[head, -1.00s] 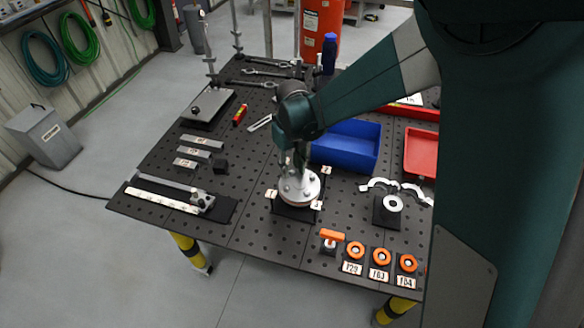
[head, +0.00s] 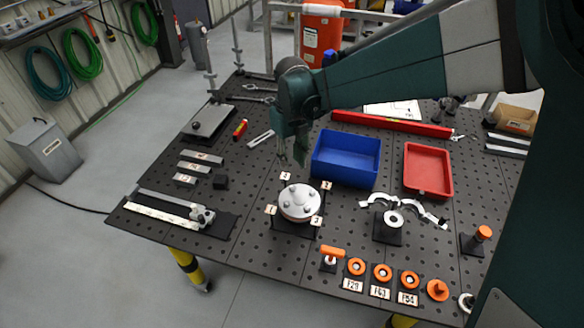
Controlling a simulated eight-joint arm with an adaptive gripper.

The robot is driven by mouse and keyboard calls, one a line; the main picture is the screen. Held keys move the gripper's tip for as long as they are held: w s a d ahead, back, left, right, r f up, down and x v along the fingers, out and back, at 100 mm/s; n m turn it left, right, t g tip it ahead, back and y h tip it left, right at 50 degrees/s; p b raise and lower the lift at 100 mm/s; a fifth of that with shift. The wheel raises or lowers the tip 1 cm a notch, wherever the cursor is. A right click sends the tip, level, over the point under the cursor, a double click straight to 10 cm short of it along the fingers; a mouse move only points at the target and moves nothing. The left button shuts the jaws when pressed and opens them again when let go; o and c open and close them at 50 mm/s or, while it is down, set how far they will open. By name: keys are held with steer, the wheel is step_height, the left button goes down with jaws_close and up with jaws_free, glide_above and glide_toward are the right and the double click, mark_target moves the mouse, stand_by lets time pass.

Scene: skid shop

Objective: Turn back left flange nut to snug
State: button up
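The round silver flange (head: 299,203) sits on a dark square base near the middle of the perforated table. Several small nuts or studs stand on its top; the back left one (head: 291,189) is small, and its tightness cannot be seen. Small white number tags surround the flange, one (head: 285,176) at its back left. My gripper (head: 291,160) hangs above and behind the flange, clear of it, pointing down. Its two fingers look apart with nothing between them.
A blue bin (head: 346,180) stands behind and right of the flange, with a red tray (head: 428,195) farther right. A clamp on a black block (head: 387,233) lies to the right. An orange-handled tool (head: 332,254) and several orange rings are in front. Metal bars lie left.

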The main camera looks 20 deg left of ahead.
mark_target(292, 186)
steer(key=shift+r, duration=0.4)
step_height(292, 186, down, 4)
steer(key=n, duration=3.1)
steer(key=shift+r, duration=0.15)
steer(key=n, duration=0.5)
steer(key=shift+f, duration=0.25)
steer(key=shift+f, duration=0.2)
steer(key=shift+f, duration=3.75)
